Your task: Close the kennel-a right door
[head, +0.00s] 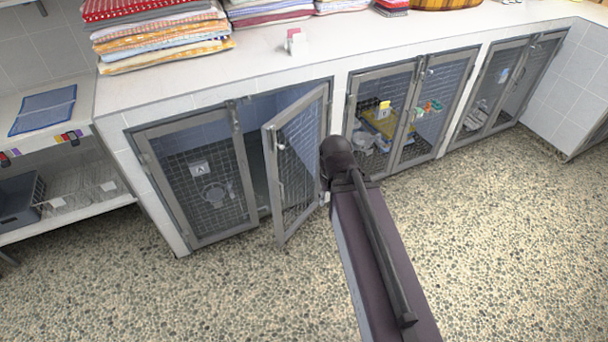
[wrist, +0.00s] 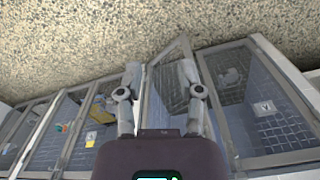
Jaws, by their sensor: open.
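The kennel-a right door (head: 299,160) is a grey-framed wire mesh door. It stands partly open in the head view, swung out from the front of the kennel block. The kennel-a left door (head: 200,180), with an "A" card, looks closed beside the opening. My arm reaches in right of the open door, and its dark end hides most of the gripper there. In the wrist view my gripper (wrist: 160,72) is open, its two fingers spread and empty. The right door (wrist: 168,53) shows beyond and between the fingers. I cannot tell whether they touch it.
The neighbouring kennels (head: 412,110) to the right have closed mesh doors. A white counter (head: 260,65) with folded towels (head: 160,35) runs above. A shelf with a grey crate (head: 20,200) stands at left. The pebbled floor (head: 230,295) in front is clear.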

